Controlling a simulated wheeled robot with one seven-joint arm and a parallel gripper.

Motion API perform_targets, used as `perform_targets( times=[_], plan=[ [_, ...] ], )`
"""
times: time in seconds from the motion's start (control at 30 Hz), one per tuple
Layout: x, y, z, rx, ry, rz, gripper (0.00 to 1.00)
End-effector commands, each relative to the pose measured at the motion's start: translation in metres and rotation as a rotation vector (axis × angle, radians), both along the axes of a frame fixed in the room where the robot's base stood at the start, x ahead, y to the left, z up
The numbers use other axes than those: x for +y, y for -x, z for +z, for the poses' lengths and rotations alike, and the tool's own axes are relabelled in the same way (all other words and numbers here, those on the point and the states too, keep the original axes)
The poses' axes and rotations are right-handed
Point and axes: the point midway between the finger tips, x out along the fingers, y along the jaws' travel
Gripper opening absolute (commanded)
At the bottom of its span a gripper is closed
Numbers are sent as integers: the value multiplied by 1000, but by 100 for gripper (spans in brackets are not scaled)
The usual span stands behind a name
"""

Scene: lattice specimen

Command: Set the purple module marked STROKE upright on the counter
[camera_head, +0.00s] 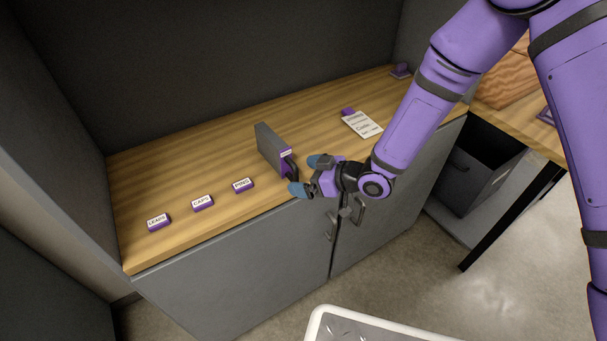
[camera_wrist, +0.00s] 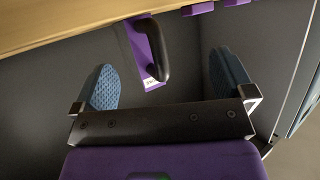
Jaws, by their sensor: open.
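A grey slab-shaped module (camera_head: 270,147) with a purple front stands on a narrow edge on the counter (camera_head: 190,170), its front facing the counter's front edge. A white label sits at the top of the purple front, too small to read. Its black handle (camera_wrist: 159,50) and purple front (camera_wrist: 138,42) show in the wrist view. My gripper (camera_head: 307,175) is open just in front of the module, at the counter's front edge. In the wrist view my gripper (camera_wrist: 166,78) has its blue pads on either side of the handle, apart from it. Nothing is held.
Purple label blocks LEADS (camera_head: 158,222), CAPS (camera_head: 203,203) and another block (camera_head: 243,185) line the front left of the counter. A white note card (camera_head: 362,125) lies to the right. A small purple item (camera_head: 400,71) stands at the far right. Cabinet handles (camera_head: 344,214) project below the gripper.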

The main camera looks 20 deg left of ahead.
Motion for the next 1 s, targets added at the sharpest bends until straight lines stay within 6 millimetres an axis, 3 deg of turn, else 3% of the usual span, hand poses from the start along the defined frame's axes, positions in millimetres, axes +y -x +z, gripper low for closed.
perform_targets(
  times=[1.0],
  plan=[
    [-32,4,14,-1,-1,-1,100]
  ],
)
